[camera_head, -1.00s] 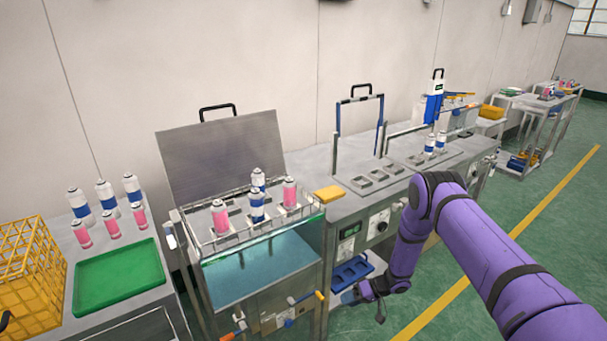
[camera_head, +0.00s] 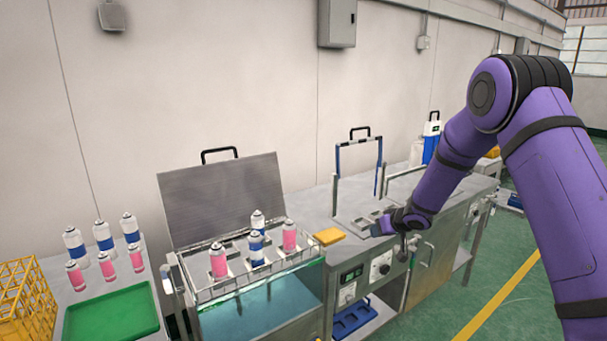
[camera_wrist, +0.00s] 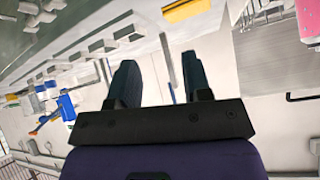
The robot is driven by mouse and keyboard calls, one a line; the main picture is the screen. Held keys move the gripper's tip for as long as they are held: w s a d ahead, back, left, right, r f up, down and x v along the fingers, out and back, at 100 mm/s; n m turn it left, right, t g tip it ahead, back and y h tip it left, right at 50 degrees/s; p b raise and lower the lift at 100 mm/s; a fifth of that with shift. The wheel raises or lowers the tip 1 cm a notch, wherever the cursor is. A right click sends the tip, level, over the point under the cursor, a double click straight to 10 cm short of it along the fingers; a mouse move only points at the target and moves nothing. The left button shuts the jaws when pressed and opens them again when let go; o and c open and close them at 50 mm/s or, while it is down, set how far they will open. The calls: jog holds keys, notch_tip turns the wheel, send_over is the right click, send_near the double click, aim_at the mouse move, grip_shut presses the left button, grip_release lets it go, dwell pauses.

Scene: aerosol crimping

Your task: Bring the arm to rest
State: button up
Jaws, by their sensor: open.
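My purple arm (camera_head: 447,170) reaches in from the right in the head view, its elbow raised high. My gripper (camera_head: 384,226) is in front of the grey bench with the blue-edged frame, near the bench's front edge and control knobs. In the wrist view, the two dark fingers of my gripper (camera_wrist: 160,85) stand apart with nothing between them. The gripper appears clear of the bench, though the exact gap is hard to judge.
A water bath (camera_head: 262,305) with an open lid (camera_head: 222,200) holds several cans in a wire rack. A yellow block (camera_head: 329,236) lies on the bench. A green tray (camera_head: 110,315), several cans and a yellow crate (camera_head: 24,300) are at left. Green floor is open at right.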

jog(key=s+d+r+m+t+h, duration=0.1)
jog(key=s+d+r+h, duration=0.15)
jog(key=r, duration=0.55)
jog(key=s+d+r+h, duration=0.15)
jog(key=s+r, duration=0.25)
jog(key=r, duration=0.4)
jog(key=s+d+r+m+h, duration=0.2)
jog(key=s+d+r, duration=0.2)
jog(key=s+r, duration=0.75)
jog(key=s+a+r+g+y, duration=0.1)
jog(key=s+g, duration=0.1)
jog(key=s, duration=1.4)
jog(key=s+a+r+g+y, duration=0.1)
jog(key=s, duration=1.6)
jog(key=shift+s+a+r+g, duration=0.25)
jog(key=shift+r+g, duration=0.1)
jog(key=shift+g, duration=0.05)
